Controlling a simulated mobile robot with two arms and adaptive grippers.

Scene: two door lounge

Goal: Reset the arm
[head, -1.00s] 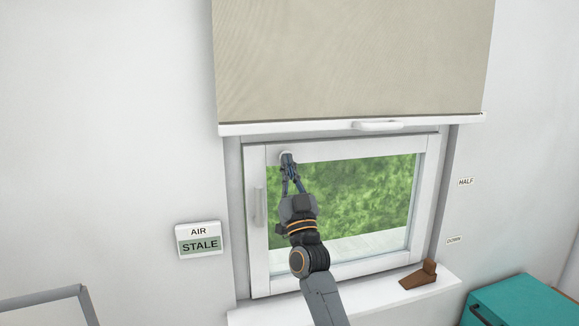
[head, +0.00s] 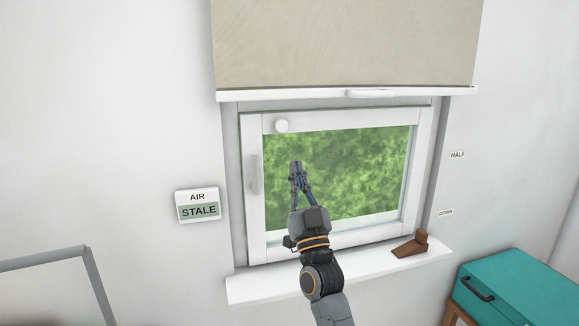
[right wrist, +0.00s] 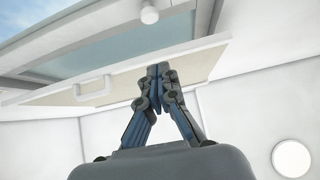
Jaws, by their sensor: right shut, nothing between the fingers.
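My right gripper (head: 296,168) is shut and empty in the head view, in front of the window pane (head: 345,165). It is below and right of a round white knob (head: 282,126) on the window frame's top left, and apart from it. In the right wrist view the shut fingers (right wrist: 158,75) point up, with a round white knob (right wrist: 149,14) above them. The window looks closed, with a white handle (head: 255,174) on its left side. My left gripper is not in view.
A beige blind (head: 345,45) with a white pull bar hangs above the window. A brown wedge (head: 411,245) sits on the sill (head: 350,268). A sign (head: 198,205) on the left wall reads AIR STALE.

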